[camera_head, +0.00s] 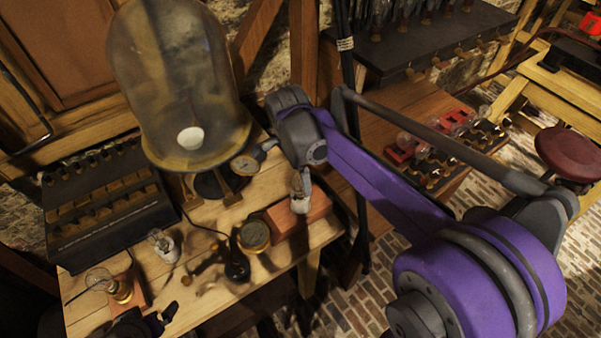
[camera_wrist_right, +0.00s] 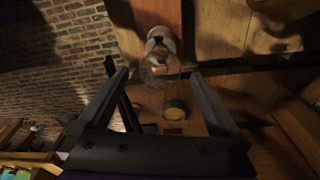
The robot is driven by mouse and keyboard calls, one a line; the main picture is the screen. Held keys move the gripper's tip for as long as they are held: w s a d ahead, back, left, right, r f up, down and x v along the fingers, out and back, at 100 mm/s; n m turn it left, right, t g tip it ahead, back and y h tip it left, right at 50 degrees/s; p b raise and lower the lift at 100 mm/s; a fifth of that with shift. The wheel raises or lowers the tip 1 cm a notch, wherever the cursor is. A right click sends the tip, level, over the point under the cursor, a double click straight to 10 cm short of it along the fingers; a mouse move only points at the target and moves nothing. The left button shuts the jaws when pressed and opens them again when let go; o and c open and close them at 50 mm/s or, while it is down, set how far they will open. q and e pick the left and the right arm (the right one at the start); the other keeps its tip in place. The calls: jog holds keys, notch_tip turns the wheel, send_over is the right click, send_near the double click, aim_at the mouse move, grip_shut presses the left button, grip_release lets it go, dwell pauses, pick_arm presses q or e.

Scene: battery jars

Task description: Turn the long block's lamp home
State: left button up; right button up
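The long block (camera_head: 318,207) is reddish-brown and lies near the right end of the wooden table. Its lamp (camera_head: 300,188), with a pale socket, stands on it below my right wrist. In the right wrist view the lamp (camera_wrist_right: 160,42) shows with its glass bulb toward me, and the block (camera_wrist_right: 157,12) is behind it. My right gripper (camera_wrist_right: 159,73) is open, its fingertips on either side of the bulb with gaps showing. Whether the bulb is seated is unclear. My left gripper (camera_head: 147,322) is at the bottom left, dark and partly cut off; its fingers are unclear.
A large glass bell jar (camera_head: 180,75) stands behind and left. A black box (camera_head: 105,212) is at the left. A short block with a bulb (camera_head: 122,292), a white-based lamp (camera_head: 164,246) and a round brass-rimmed piece (camera_head: 254,235) occupy the front of the table.

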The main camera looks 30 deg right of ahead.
notch_tip(320, 180, up, 11)
jog(key=a, duration=0.1)
jog(key=shift+a+f+p, duration=0.15)
jog(key=shift+p, duration=0.2)
jog(key=s+a+f+n+t, duration=0.2)
jog(key=s+f+n+t, duration=0.1)
jog(key=s+f+n, duration=0.4)
jog(key=s+a+f+n+t+y, duration=0.1)
jog(key=s+a+f+n+t, duration=0.2)
jog(key=s+f+n, duration=0.4)
jog(key=n, duration=0.5)
jog(key=shift+a+n, duration=0.25)
jog(key=shift+n, duration=0.15)
jog(key=shift+f, duration=0.1)
jog(key=shift+c, duration=0.3)
dwell(0.5)
